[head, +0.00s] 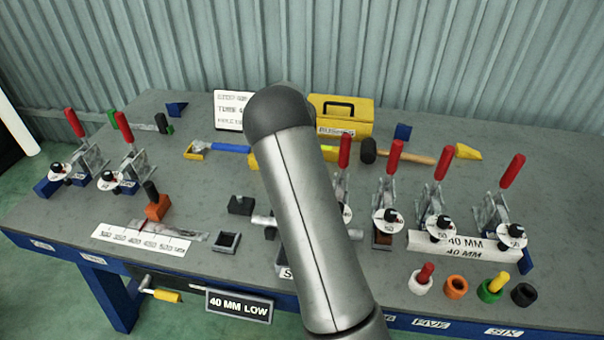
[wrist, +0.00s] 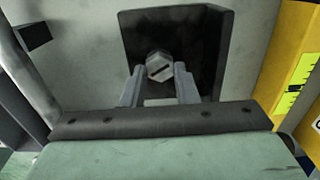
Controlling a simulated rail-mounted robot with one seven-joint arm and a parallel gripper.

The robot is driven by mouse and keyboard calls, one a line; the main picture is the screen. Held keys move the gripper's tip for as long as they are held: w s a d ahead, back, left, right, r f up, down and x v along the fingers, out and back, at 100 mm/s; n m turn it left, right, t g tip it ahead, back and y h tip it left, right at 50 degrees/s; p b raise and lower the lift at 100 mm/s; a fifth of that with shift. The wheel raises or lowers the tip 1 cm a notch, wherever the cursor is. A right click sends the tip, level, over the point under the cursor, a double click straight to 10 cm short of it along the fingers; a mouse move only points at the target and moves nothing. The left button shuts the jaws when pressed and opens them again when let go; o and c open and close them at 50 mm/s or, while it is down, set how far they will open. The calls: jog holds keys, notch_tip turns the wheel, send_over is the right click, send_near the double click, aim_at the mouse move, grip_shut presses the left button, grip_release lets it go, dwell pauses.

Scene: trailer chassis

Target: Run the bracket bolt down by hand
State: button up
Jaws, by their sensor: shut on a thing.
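How far the bolt is threaded in cannot be seen. In the head view my arm covers the middle of the bench, and I cannot make out the gripper or the bolt there.
The grey bench (head: 330,290) holds several red-handled toggle clamps (head: 395,180) at left and right. A yellow toolbox (head: 345,118) stands at the back. Coloured rings (head: 456,287) line the front right. A yellow part (wrist: 296,70) stands close at right in the wrist view.

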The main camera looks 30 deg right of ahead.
jog(key=o, duration=1)
jog(key=shift+w+r, duration=0.2)
jog(key=shift+r, duration=0.05)
jog(key=shift+s+f, duration=0.1)
notch_tip(320, 180, up, 17)
jog(key=b, duration=0.1)
jog(key=shift+r, duration=0.2)
jog(key=s+a+n+y, duration=0.1)
jog(key=s+a+n, duration=0.55)
jog(key=s, duration=0.25)
jog(key=s+a+n, duration=0.6)
jog(key=s+n, duration=0.1)
jog(key=s, duration=0.2)
jog(key=s+a+f+n, duration=0.2)
jog(key=s+a+n, duration=0.1)
jog(key=s+n, duration=0.3)
jog(key=s+a+f+n+h, duration=0.1)
jog(key=s+a+f+n, duration=0.2)
jog(key=s+n, duration=0.3)
jog(key=s, duration=0.4)
jog(key=shift+s+a+f, duration=0.15)
jog(key=shift+s+a, duration=0.05)
jog(key=shift+s, duration=0.05)
